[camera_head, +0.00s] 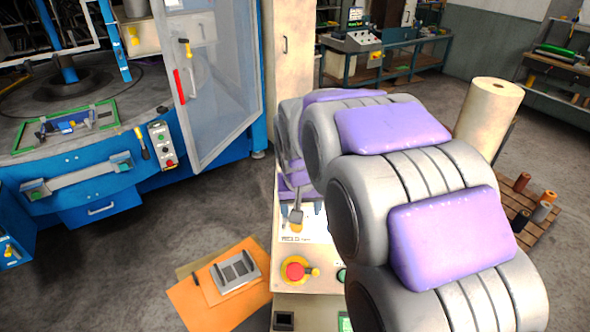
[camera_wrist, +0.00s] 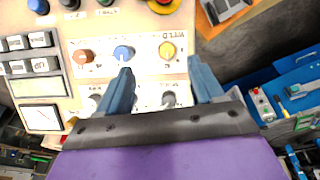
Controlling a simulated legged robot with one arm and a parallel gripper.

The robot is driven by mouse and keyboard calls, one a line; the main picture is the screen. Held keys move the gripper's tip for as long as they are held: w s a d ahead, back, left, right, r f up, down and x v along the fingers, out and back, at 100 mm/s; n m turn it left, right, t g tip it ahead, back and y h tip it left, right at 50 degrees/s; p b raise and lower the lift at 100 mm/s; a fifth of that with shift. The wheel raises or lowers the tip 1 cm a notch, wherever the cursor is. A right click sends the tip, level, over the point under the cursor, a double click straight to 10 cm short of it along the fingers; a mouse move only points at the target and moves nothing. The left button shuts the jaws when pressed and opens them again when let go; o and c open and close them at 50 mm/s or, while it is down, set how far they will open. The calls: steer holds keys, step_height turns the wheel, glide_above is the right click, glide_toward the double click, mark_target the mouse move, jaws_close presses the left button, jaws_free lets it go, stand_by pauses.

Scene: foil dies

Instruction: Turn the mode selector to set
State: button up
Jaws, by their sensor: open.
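The control panel (camera_head: 284,256) stands below my arm in the head view, and its face (camera_wrist: 145,72) fills the upper left of the wrist view, seen upside down. A row there holds an orange knob (camera_wrist: 82,56), a blue knob (camera_wrist: 123,53) and a yellow knob (camera_wrist: 167,48). A grey knob (camera_wrist: 168,98) shows between my fingers and another (camera_wrist: 95,102) left of them. I cannot read which knob is the mode selector. My gripper (camera_wrist: 160,65) is open and empty over the panel, its fingers either side of the yellow knob's column. In the head view my arm hides much of the panel.
A red stop button (camera_head: 294,270) on a yellow base sits at the panel's near end. Keypad keys (camera_wrist: 30,54) and a meter (camera_wrist: 41,118) lie to the left in the wrist view. A grey tray (camera_head: 237,269) rests on orange sheets beside the panel.

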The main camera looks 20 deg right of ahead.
steer(key=w+d+r+m+t+p, duration=0.1)
steer(key=w+d+r+p, duration=0.15)
steer(key=w, duration=0.35)
steer(key=w+d+r+t+p, duration=0.1)
steer(key=w+d+r+p, duration=0.15)
steer(key=w, duration=0.25)
steer(key=shift+h, duration=0.3)
steer(key=x, duration=1)
steer(key=p+x, duration=0.1)
steer(key=x, duration=0.4)
steer(key=shift+w+a+f, duration=0.25)
steer(key=shift+w+a, duration=0.1)
steer(key=shift+w, duration=0.2)
steer(key=shift+w+f, duration=0.2)
steer(key=shift+f, duration=0.25)
steer(key=shift+w+d+f, duration=0.1)
steer(key=shift+d+f, duration=0.05)
steer(key=shift+f, duration=0.05)
steer(key=shift+d, duration=0.1)
steer(key=shift+c, duration=0.5)
steer(key=c, duration=0.9)
